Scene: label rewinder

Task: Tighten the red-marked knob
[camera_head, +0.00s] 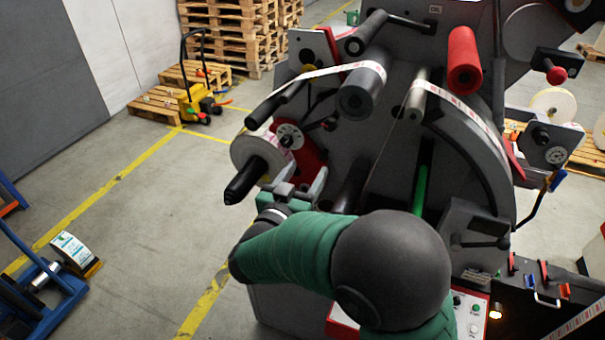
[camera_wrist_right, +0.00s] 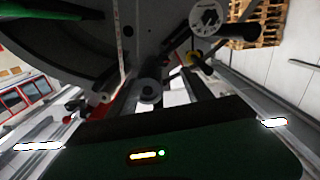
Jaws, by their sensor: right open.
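The label rewinder (camera_head: 390,150) fills the middle of the head view. I cannot tell for certain that this is the red-marked knob. My right gripper (camera_head: 297,188) is open and empty, in front of the machine's lower left, below the dial and right of the black spindle tip. In the right wrist view its fingers (camera_wrist_right: 150,82) spread toward the machine, with a round grey part (camera_wrist_right: 148,91) seen between them. My left gripper is out of view.
A label roll (camera_head: 250,155) on a black spindle (camera_head: 246,180) stands out close to my right gripper. Grey rollers and a red roller (camera_head: 464,60) project above. A yellow pallet jack (camera_head: 200,103) and wooden pallets (camera_head: 232,35) stand behind.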

